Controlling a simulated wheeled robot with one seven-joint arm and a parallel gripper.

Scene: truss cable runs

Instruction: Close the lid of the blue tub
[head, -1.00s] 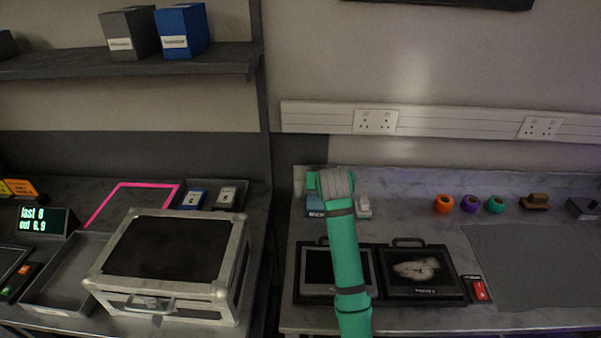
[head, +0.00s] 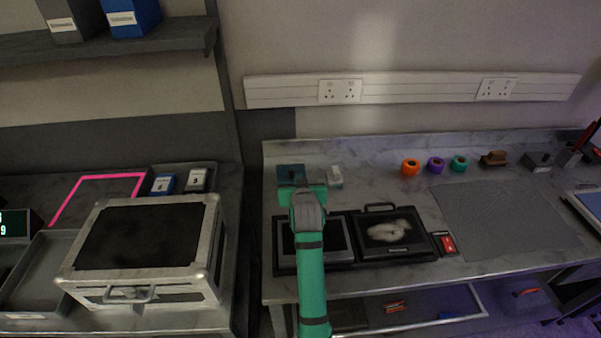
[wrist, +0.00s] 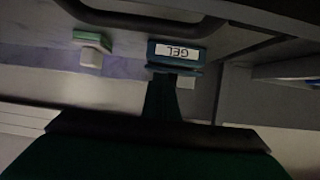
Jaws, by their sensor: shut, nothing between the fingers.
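The blue tub (head: 291,173) is at the back left of the right-hand bench in the head view, partly behind my arm. In the wrist view the tub (wrist: 178,54) shows its white GEL label upside down. A thin teal edge shows along it there, and I cannot tell for certain how far its lid stands open. My gripper (wrist: 168,88) is shut and empty, its dark fingers close to the tub in the wrist view. I cannot tell whether they touch it. In the head view my arm's wrist hides the fingertips.
A small whitish container (head: 335,176) stands just right of the tub. Two dark framed cases (head: 395,232) lie in front, under and beside my arm. Orange, purple and teal rolls (head: 436,164) stand further right. A silver-edged case (head: 140,238) sits on the left bench. A grey mat (head: 505,215) is clear.

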